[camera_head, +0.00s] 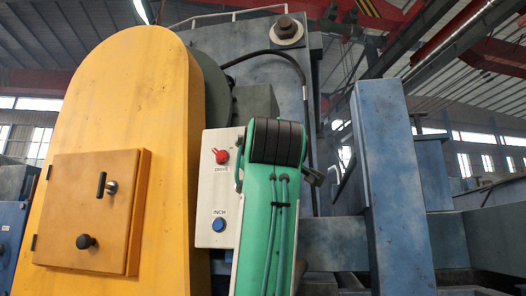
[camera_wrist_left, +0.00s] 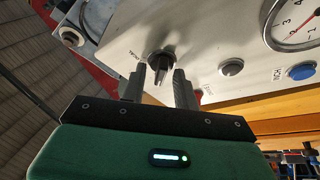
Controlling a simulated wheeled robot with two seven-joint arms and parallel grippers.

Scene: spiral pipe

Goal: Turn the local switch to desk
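The black rotary switch knob (camera_wrist_left: 160,63) is on the pale control panel in the left wrist view, with a small dark label beside it that I cannot read clearly. My left gripper (camera_wrist_left: 157,82) is open, its two dark fingers on either side of the knob. I cannot tell whether they touch it. In the head view, my green arm covers the right part of the control panel (camera_head: 208,192), so the knob and the gripper's fingertips are hidden there. My right gripper is in neither view.
The panel also carries a red switch (camera_head: 221,156), a blue INCH button (camera_head: 218,225), a grey round button (camera_wrist_left: 231,68) and a dial gauge (camera_wrist_left: 298,20). A yellow housing (camera_head: 120,110) stands left of the panel. A blue steel post (camera_head: 392,180) stands to the right.

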